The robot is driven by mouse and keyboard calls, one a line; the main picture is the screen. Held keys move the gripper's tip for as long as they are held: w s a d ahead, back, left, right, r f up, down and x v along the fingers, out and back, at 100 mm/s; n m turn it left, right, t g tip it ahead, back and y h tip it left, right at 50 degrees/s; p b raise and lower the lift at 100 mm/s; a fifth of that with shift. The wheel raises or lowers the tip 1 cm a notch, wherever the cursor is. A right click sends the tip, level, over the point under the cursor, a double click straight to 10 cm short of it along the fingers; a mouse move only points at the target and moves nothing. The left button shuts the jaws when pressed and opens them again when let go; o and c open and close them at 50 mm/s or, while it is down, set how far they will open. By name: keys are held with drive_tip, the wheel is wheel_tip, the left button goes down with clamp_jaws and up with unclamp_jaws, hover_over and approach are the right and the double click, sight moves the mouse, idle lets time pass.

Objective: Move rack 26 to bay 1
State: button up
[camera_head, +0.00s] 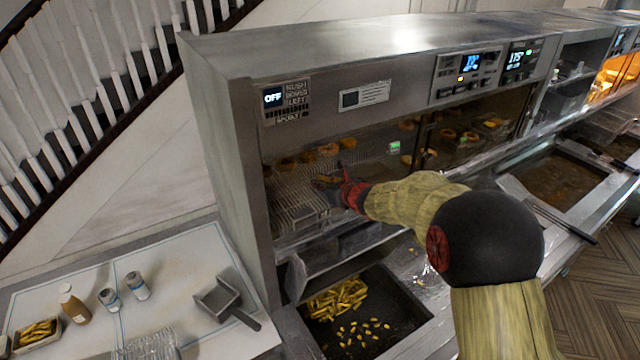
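My arm reaches from the lower right into the open-fronted steel warming cabinet (225,130). My gripper (326,182) is small and dark in this view, at the cabinet's left bay, close to a wire rack (297,203). I cannot tell whether it touches the rack or whether its fingers are open or shut. Round brown fried pieces (328,149) sit at the back of the cabinet, behind the rack. No number 26 or bay 1 label is legible, so I cannot tell which rack is rack 26. My arm hides part of the cabinet's middle.
A dark tray with fries (338,300) lies below the cabinet. A fryer vat (562,180) is at the right. On the left counter (190,262) stand a bottle (73,304), two shakers (137,285), a scoop (222,300) and a fries box (38,332).

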drive_tip(key=o, duration=0.3)
drive_tip(key=shift+r+p, duration=0.8)
drive_tip(key=shift+p, duration=0.25)
drive_tip(key=b+v, duration=0.2)
drive_tip(key=v, duration=1)
drive_tip(key=shift+f, duration=0.25)
drive_tip(key=shift+s, duration=0.1)
